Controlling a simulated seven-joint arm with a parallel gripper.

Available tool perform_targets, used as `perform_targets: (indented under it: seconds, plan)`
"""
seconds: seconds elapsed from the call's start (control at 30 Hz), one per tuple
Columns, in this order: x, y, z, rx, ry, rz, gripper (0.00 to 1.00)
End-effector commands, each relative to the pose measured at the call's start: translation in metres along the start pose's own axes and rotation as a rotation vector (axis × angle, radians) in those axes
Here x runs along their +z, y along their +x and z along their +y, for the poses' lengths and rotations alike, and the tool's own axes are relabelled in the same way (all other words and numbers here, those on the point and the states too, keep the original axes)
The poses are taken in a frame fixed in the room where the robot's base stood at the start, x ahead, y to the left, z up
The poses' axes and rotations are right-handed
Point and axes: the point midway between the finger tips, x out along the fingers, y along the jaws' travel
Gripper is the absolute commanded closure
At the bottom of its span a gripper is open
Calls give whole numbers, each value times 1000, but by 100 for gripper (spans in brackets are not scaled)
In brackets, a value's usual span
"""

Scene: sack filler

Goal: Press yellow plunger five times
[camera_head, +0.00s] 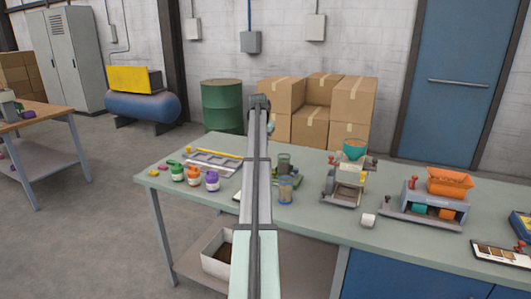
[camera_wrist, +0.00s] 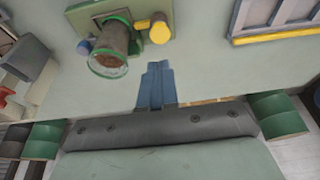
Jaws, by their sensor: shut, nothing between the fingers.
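In the wrist view a round yellow plunger (camera_wrist: 160,32) sticks out from the right side of a small device. A brown-filled clear jar (camera_wrist: 110,45) with a green rim sits in the middle of that device, and a blue knob (camera_wrist: 84,47) is on its left. My gripper (camera_wrist: 156,66) has its blue-grey fingers together and empty. The fingertips show below and close to the plunger in the picture, apart from it. In the head view the device, with a jar (camera_head: 286,192), stands just right of my arm; my arm hides the gripper, and the plunger cannot be made out.
A grey machine with a teal funnel (camera_head: 355,149) and one with an orange hopper (camera_head: 450,181) stand right. The green bench (camera_head: 320,222) is clear in front of the device.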

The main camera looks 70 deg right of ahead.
Motion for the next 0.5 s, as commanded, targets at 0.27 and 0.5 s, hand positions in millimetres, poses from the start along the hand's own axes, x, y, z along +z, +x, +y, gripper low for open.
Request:
perform_targets:
  seconds: [0.27, 0.5]
  plan:
    - [-1, -32, 0, 0, 0, 1, 100]
    - [-1, -38, 0, 0, 0, 1, 100]
